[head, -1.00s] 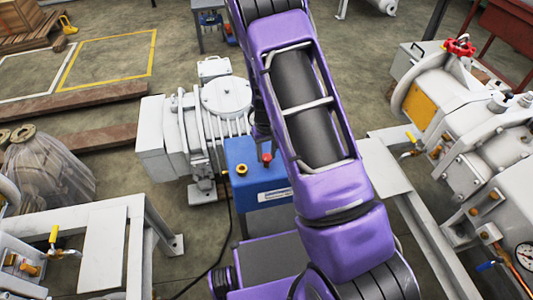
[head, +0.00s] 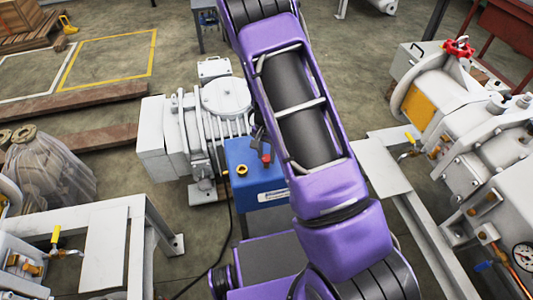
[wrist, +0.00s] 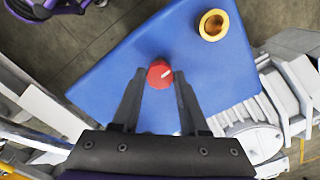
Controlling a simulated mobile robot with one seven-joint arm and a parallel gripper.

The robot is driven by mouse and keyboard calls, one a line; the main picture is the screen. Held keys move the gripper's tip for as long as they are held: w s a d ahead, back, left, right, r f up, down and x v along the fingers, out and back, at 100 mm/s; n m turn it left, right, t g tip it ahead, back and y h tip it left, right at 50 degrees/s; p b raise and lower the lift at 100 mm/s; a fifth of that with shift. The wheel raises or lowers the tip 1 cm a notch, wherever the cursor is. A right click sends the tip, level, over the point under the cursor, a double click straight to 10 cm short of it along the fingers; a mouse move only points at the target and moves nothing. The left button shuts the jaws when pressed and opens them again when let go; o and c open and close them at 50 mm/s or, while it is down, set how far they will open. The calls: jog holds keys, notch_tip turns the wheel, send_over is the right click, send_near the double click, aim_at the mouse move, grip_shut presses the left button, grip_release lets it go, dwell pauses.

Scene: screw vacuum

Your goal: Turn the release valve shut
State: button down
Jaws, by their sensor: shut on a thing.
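The release valve, a small red knob with a white mark (wrist: 160,73), sits on top of the blue unit (wrist: 125,60). In the head view the red knob (head: 266,160) shows at the right part of the blue unit (head: 240,155), beside my purple arm. In the wrist view my gripper (wrist: 159,78) has its two dark fingertips on either side of the knob and is shut on it. In the head view most of my gripper is hidden by my arm.
A yellow ring-shaped port (wrist: 214,24) stands on the blue unit near the knob. A grey-white pump (head: 225,97) is just behind the unit. A grey metal frame (head: 385,165) is on the right, and another machine with a red handwheel (head: 459,47) stands beyond it.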

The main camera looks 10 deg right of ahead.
aim_at(267, 157)
jog(key=shift+m, duration=0.5)
jog(key=shift+c, duration=2.1)
grip_release()
notch_tip(267, 157, up, 17)
jog(key=p, duration=0.3)
jog(key=shift+r, duration=0.2)
